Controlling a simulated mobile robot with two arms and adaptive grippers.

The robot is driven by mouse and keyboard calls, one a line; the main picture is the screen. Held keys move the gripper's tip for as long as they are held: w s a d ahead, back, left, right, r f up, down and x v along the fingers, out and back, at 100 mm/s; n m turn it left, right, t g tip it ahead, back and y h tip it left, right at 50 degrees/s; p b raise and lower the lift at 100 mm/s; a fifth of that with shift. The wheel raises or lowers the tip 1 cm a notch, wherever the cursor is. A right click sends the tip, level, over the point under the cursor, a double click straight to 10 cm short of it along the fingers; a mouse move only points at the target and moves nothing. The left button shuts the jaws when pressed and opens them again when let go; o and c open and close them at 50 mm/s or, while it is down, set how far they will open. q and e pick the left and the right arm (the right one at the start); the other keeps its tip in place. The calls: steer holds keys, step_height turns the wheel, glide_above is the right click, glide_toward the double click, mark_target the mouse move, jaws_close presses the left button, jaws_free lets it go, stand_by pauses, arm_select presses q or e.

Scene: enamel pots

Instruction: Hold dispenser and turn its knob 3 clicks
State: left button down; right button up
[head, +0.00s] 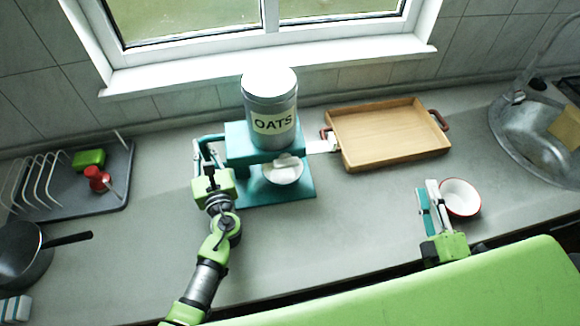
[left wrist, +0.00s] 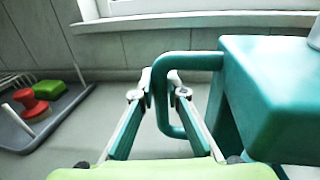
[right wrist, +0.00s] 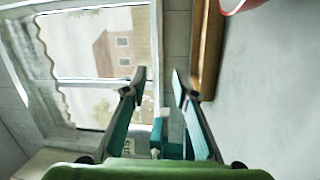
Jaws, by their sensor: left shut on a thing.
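The dispenser has a teal body (head: 240,140) and a silver canister (head: 270,110) labelled OATS on top. A pale knob or paddle (head: 322,146) sticks out on its right side. My left gripper (head: 212,176) is shut on the teal loop handle at the dispenser's left; the handle (left wrist: 160,95) passes between the fingertips in the left wrist view. A white bowl (head: 286,176) with pale contents sits under the spout. My right gripper (head: 427,188) is parted and empty, away from the knob at the right; its fingers (right wrist: 160,78) have nothing between them in the right wrist view.
A wooden tray (head: 390,135) lies right of the dispenser, close to the knob. A red-rimmed bowl (head: 460,198) stands just right of my right gripper. A sink (head: 525,140) is far right; a dish rack (head: 80,185) and pan (head: 20,255) are left. The front middle counter is clear.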

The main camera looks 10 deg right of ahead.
steer(key=w+a+r+n+y, duration=0.1)
steer(key=w+a+n+y, duration=0.25)
steer(key=a, duration=0.95)
steer(key=n+g+y, duration=0.2)
steer(key=n+y, duration=0.2)
steer(key=y, duration=0.2)
glide_toward(289, 167)
steer(key=x, duration=0.9)
steer(key=shift+w+a, duration=0.15)
steer(key=shift+w, duration=0.1)
steer(key=shift+c, duration=0.2)
jaws_close()
